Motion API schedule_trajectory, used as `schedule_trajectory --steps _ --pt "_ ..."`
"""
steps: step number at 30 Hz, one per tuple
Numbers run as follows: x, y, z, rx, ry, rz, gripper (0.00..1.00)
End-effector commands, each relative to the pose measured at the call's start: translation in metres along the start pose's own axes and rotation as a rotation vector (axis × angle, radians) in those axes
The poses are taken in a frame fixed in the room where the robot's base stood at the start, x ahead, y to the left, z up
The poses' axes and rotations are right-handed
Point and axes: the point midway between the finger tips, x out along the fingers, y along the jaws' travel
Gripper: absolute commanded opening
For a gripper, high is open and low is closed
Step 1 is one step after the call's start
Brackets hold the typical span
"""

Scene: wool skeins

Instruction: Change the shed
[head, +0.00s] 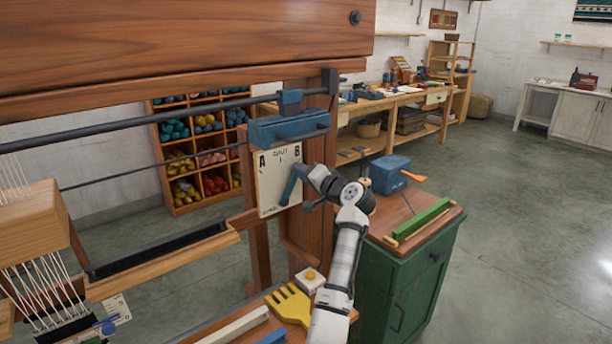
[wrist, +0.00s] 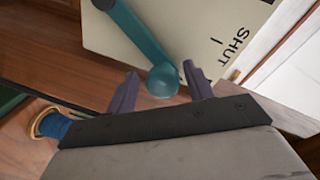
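A cream plate (head: 270,190) marked A, SHUT and B is fixed on the loom frame. A teal lever (head: 289,188) lies across its right part, its lower end slanting left. In the wrist view the teal lever (wrist: 140,40) ends in a rounded knob between my gripper's two spread fingers. My gripper (wrist: 160,76) is open, with gaps showing on both sides of the knob. I cannot tell how deep the knob sits between the fingers. In the head view my gripper (head: 308,190) is at the plate's right edge, partly hiding the lever.
A blue housing (head: 285,128) sits above the plate. White warp threads (head: 45,285) and a wooden beam (head: 160,265) are at left. A green cabinet (head: 400,285) with a blue box (head: 388,175) stands to the right. A yellow comb-like piece (head: 288,305) lies below. Open floor is at right.

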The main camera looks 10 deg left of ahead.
Motion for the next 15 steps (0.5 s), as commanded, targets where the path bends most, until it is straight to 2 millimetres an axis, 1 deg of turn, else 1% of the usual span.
schedule_trajectory --steps 8,11,14,15 --pt "-0.002 -0.002 -0.001 -0.003 0.003 -0.004 0.52" --pt "-0.011 -0.001 -0.001 -0.003 0.003 -0.004 0.52" --pt "-0.027 0.000 0.000 -0.005 0.006 -0.004 0.52" --pt "-0.036 0.001 0.000 -0.005 0.007 -0.004 0.52"
